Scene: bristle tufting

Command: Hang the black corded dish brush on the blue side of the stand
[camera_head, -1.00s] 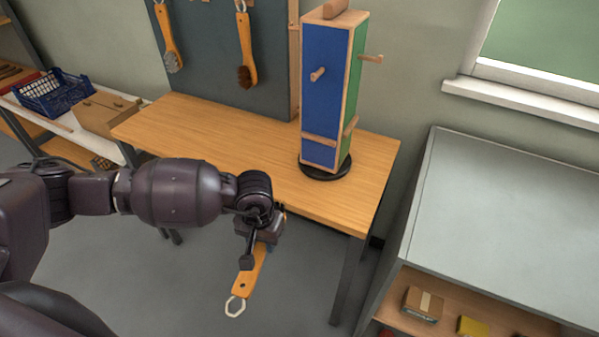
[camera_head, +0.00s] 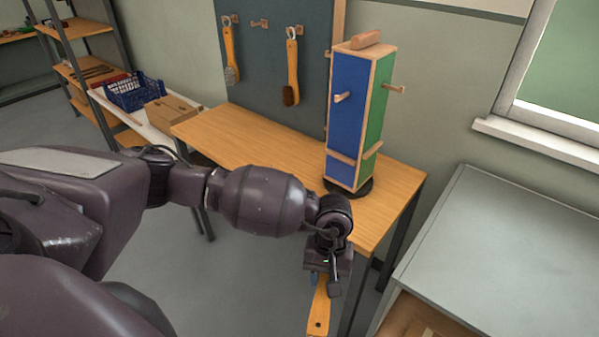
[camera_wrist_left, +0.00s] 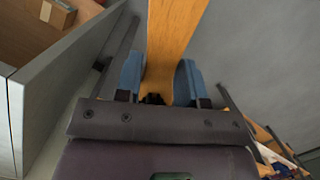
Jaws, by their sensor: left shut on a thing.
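The stand is a tall wooden-edged box on a round black base (camera_head: 348,188). Its blue side (camera_head: 348,125) faces front-left and carries an empty wooden peg (camera_head: 342,97). The green side (camera_head: 377,118) faces right and has its own empty peg (camera_head: 394,89). My left gripper (camera_head: 323,274) is shut on a brush with a flat wooden handle (camera_head: 318,308), in front of the table's edge and below the stand. In the left wrist view the handle (camera_wrist_left: 172,45) runs between the blue fingertips (camera_wrist_left: 158,78). A little black shows at its near end; the brush head is mostly hidden. My right gripper is out of view.
The wooden table (camera_head: 262,145) has clear room left of the stand. Two brushes hang on the dark board (camera_head: 262,60) behind: one with grey bristles (camera_head: 230,57), one dark (camera_head: 291,72). A grey cabinet (camera_head: 500,250) stands at the right. A blue crate (camera_head: 135,92) sits at the left.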

